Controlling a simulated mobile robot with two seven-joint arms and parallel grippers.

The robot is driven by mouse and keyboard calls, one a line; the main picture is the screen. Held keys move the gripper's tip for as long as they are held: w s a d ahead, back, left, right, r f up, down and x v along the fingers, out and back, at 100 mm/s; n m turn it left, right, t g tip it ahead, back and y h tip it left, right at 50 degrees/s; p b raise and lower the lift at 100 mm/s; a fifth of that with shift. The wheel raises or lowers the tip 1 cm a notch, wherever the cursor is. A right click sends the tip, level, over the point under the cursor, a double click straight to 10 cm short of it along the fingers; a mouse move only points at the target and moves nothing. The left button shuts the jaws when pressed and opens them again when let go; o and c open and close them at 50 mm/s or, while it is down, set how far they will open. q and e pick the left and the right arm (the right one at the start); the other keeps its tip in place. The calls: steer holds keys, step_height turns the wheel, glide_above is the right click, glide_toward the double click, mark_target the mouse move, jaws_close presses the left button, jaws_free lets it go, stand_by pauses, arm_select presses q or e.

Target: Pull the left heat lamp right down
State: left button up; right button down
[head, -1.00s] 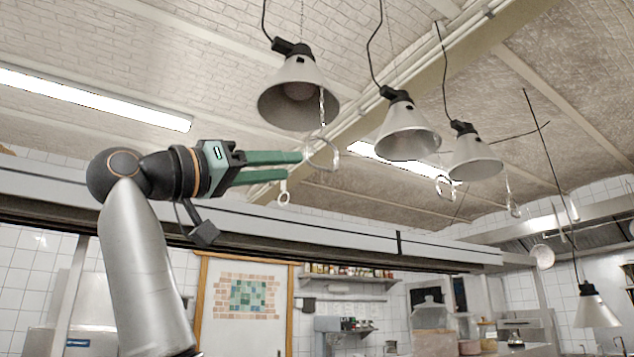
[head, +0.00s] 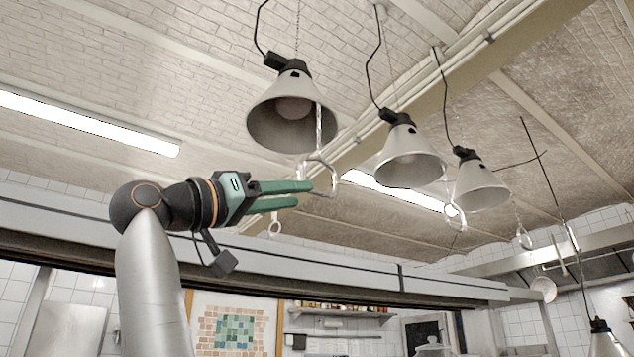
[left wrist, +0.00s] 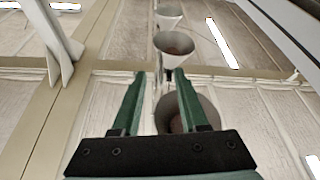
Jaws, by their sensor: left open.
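The left heat lamp (head: 292,118) is a grey-white metal shade with a black neck, hanging at the upper middle of the head view. A clear, shiny pull handle (head: 320,163) hangs on a strip below its rim. My left gripper (head: 306,194) has two green fingers pointing right, below the lamp and at the handle's left side. They are open. In the head view the fingertips overlap the handle's lower left; I cannot tell whether they touch it. The lamp also shows behind the fingers in the left wrist view (left wrist: 206,108). My right gripper is out of view.
Two similar lamps, the middle one (head: 410,158) and the right one (head: 480,187), hang to the right with their own handles. A long metal rail (head: 340,265) runs behind and below my arm.

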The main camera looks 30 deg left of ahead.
mark_target(317, 192)
arm_select(q)
steer(key=p+x, duration=0.1)
steer(key=x, duration=0.3)
steer(key=shift+w+d+r+p, duration=0.1)
steer(key=shift+w+r+p, duration=0.1)
steer(key=shift+w+p, duration=0.15)
steer(key=shift+w+d+r, duration=0.15)
steer(key=shift+w, duration=0.4)
steer(key=shift+c, duration=0.2)
jaws_close()
stand_by(0.4)
